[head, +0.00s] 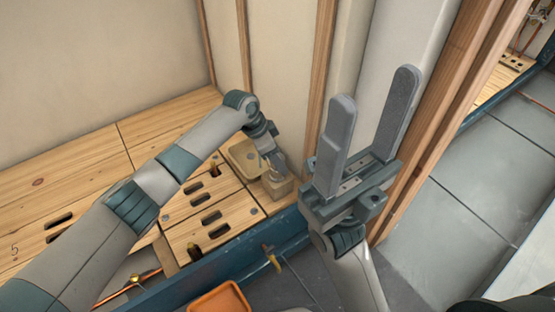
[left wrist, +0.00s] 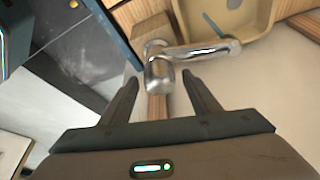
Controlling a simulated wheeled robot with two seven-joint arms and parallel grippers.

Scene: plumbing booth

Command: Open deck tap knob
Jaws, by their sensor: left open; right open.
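The chrome deck tap (left wrist: 158,68) shows in the left wrist view, with its knob (left wrist: 159,76) at the near end and its spout reaching right over a beige basin (left wrist: 235,22). My left gripper (left wrist: 160,77) is open, with one finger on each side of the knob; I cannot tell whether either touches it. In the head view my left gripper (head: 276,164) is small, beside the basin (head: 240,155) and above a wooden block (head: 277,187); the tap is mostly hidden there. My right gripper (head: 373,88) is open and empty, raised in front of the wall.
A plank deck (head: 60,190) with slotted holes lies left. A blue beam (head: 230,262) runs along its front, with a yellow-handled fitting (head: 270,254) beside it. An orange tray (head: 220,299) sits at the bottom. Wooden studs (head: 320,75) stand behind. Grey floor (head: 450,215) is clear at right.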

